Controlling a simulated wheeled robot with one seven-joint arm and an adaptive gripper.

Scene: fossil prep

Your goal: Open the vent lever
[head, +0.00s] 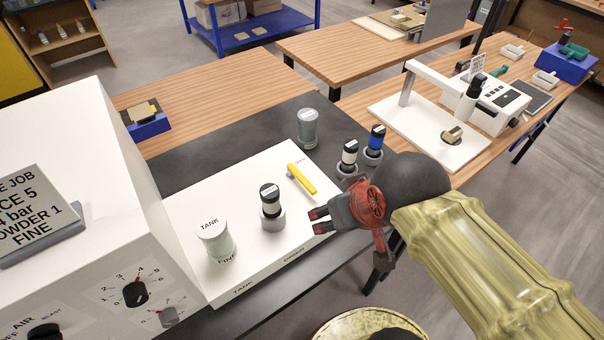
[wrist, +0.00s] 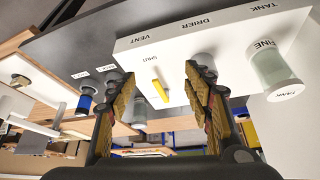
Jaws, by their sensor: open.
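The vent lever (head: 301,178) is a yellow bar on the top of the white unit (head: 250,265). In the head view it slants from upper left to lower right, with small lettering at its far end. It also shows in the wrist view (wrist: 160,91), near the words VENT and SHUT. My gripper (head: 314,221) is open and empty, to the near side of the lever in the head view. In the wrist view, the lever appears between the spread fingers (wrist: 158,72), beyond the tips. No contact with the lever shows.
A black-capped bottle (head: 270,200) stands in a grey holder left of my gripper. A jar labelled FINE (head: 216,240) stands farther left. White-banded (head: 348,155) and blue-banded (head: 375,140) bottles and a grey-green jar (head: 307,128) stand on the dark bench beyond.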

